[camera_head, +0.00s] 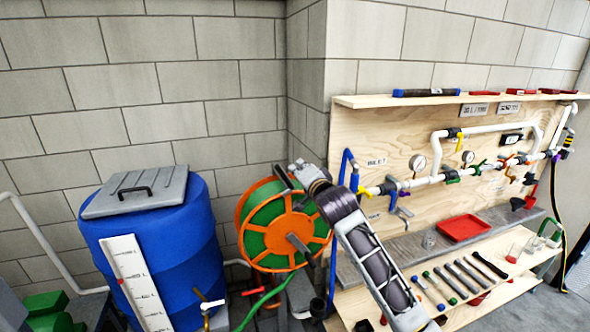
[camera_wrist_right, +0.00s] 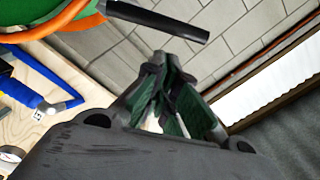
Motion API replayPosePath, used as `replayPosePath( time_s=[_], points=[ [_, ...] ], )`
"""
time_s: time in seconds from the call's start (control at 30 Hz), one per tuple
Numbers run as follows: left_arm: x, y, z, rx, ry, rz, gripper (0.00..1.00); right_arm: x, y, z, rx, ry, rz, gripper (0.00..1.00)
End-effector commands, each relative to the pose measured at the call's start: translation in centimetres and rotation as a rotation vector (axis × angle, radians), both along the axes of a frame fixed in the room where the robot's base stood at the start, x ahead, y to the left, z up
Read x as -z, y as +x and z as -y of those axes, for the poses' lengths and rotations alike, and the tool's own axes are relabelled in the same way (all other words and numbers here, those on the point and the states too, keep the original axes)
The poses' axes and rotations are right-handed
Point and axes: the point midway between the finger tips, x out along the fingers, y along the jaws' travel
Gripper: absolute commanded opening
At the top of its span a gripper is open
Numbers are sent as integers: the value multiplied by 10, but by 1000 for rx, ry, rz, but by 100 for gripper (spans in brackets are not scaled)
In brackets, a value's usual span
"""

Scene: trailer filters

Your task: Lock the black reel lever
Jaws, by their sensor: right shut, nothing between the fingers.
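The hose reel (camera_head: 268,222) has an orange spoked rim and a green drum, and stands right of the blue barrel. A dark handle (camera_head: 300,244) sticks out from its hub. In the right wrist view, a black lever (camera_wrist_right: 158,20) reaches across the top from beside the orange rim (camera_wrist_right: 65,20). My right gripper (camera_head: 286,178) is at the reel's upper right edge. It is shut and empty, and in the wrist view its fingertips (camera_wrist_right: 176,62) lie just below the lever's free end; I cannot tell whether they touch. My left gripper is not in view.
The blue barrel (camera_head: 165,250) with a grey lid (camera_head: 138,190) stands left. A plywood board (camera_head: 385,135) with white pipes, gauges and valves is on the right. Below it is a bench with a red tray (camera_head: 464,227) and several tools. A green hose (camera_head: 262,303) hangs below the reel.

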Motion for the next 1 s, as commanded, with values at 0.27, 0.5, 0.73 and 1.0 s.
replayPosePath(
  time_s=[0.27,0.5,0.73,1.0],
  points=[
    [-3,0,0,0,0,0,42,7,-1,-11,0,0,-2,0],
    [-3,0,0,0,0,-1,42,7,-1,-11,1,1,-1,0],
    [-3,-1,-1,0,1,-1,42,7,-1,-13,0,-3,0,0],
    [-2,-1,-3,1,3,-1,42,7,-1,-24,-1,-30,10,0]
  ],
)
